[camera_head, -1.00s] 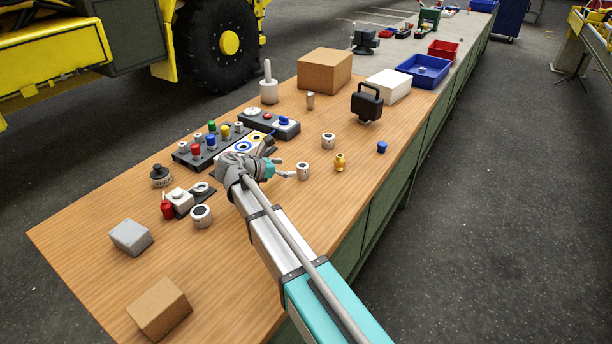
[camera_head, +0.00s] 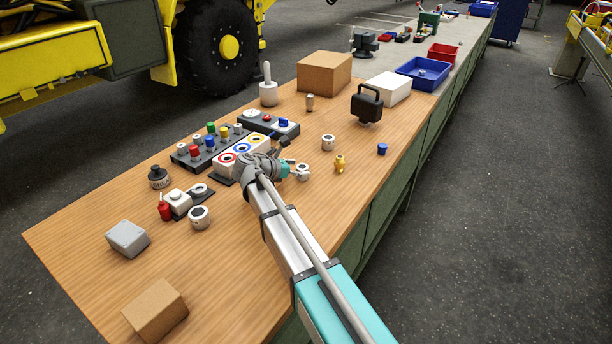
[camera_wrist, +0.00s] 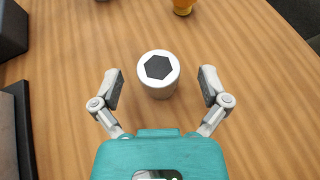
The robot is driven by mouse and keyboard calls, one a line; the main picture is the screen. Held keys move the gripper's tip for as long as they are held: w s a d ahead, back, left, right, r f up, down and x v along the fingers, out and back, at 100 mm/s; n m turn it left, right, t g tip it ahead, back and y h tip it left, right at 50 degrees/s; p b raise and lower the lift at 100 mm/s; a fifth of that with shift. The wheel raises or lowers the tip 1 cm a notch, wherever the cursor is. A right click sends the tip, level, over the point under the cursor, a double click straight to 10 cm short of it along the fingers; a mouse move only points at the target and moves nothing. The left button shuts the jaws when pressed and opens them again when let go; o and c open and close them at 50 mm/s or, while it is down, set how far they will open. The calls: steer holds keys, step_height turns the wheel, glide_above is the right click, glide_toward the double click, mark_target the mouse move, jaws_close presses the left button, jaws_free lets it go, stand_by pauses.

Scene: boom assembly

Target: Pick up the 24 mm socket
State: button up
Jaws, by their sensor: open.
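A silver socket (camera_wrist: 158,75) with a dark hexagonal opening stands upright between and slightly ahead of my open gripper fingers (camera_wrist: 163,86) in the wrist view. Neither finger visibly touches it. In the head view this socket (camera_head: 303,173) stands beside my gripper (camera_head: 289,160), whose fingertips are partly hidden by the wrist. Two similar sockets stand on the bench, one farther back (camera_head: 328,142) and one at the left (camera_head: 199,217). No size marking is readable, so I cannot tell which is 24 mm.
A yellow-brass fitting (camera_head: 340,164) stands right of the socket, also at the wrist view's top (camera_wrist: 183,6). A blue cap (camera_head: 382,149) lies near the bench edge. A block with coloured rings (camera_head: 238,155) is left of my gripper. Bare wood (camera_head: 225,285) lies at front.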

steer(key=shift+w+d+f, duration=0.3)
steer(key=shift+w+d, duration=0.1)
steer(key=shift+d, duration=0.15)
jaws_close()
stand_by(0.5)
